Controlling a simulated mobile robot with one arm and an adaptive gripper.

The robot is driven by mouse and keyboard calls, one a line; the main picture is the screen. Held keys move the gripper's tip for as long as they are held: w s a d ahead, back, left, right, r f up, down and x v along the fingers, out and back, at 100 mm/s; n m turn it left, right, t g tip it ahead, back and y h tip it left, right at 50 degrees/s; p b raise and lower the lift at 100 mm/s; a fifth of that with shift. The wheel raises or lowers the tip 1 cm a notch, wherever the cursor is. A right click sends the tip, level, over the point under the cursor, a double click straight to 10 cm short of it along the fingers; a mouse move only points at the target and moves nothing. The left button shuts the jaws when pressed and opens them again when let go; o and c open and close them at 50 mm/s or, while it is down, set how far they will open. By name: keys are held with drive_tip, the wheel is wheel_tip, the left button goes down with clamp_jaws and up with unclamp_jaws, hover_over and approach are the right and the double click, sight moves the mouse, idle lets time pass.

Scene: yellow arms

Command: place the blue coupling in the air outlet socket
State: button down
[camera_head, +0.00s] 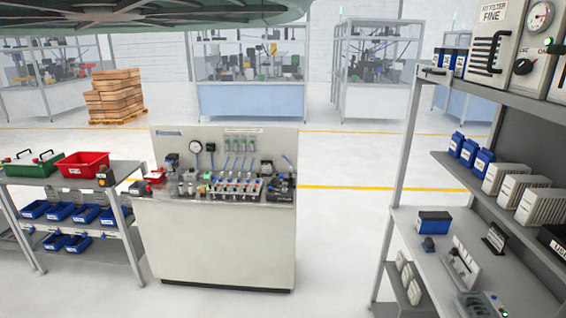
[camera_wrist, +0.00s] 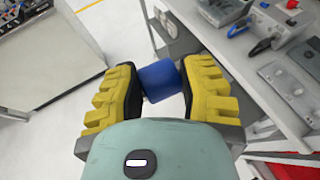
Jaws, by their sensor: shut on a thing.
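My gripper (camera_wrist: 160,85), with yellow fingers and black pads, is in the wrist view. It is shut on the blue coupling (camera_wrist: 159,80), a short blue cylinder held between the two pads. The pads cover both ends of the coupling. Below the coupling in that view is the pale floor, with a grey shelf to the right. My gripper and the coupling do not show in the head view. I cannot make out the air outlet socket for certain; a test bench (camera_head: 215,235) with gauges, hoses and fittings stands in the middle of the head view.
A grey shelf rack (camera_head: 403,222) stands at the right with boxes and blue containers. At the left, a shelf (camera_head: 128,168) carries a red bin (camera_head: 83,165), a green bin (camera_head: 36,166) and several blue trays. The floor (camera_head: 335,240) between bench and rack is clear.

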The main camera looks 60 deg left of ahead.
drive_tip(key=s+a+r+n+g+y+p, duration=0.1)
drive_tip(key=s+a+r+n+y+p, duration=0.1)
drive_tip(key=s+a+r+p, duration=0.95)
drive_tip(key=w+d+r+b, duration=0.1)
drive_tip(key=w+d+r, duration=0.2)
drive_tip(key=w+r, duration=0.5)
drive_tip(key=w+d+r+b, duration=0.25)
drive_tip(key=w+r, duration=0.35)
drive_tip(key=w, duration=0.4)
drive_tip(key=w+d+r+m+t+h, duration=0.1)
drive_tip(key=d+r+m+h, duration=0.2)
drive_tip(key=d, duration=0.8)
drive_tip(key=w+d+r+m+t+h, duration=0.1)
drive_tip(key=d+r+m+h, duration=0.3)
drive_tip(key=d+r, duration=0.3)
drive_tip(key=d+h, duration=0.1)
drive_tip(key=d, duration=0.3)
drive_tip(key=shift+w+d+r+m+t+p, duration=0.2)
drive_tip(key=shift+w+d+m+t+p, duration=0.1)
drive_tip(key=shift+w+p, duration=0.1)
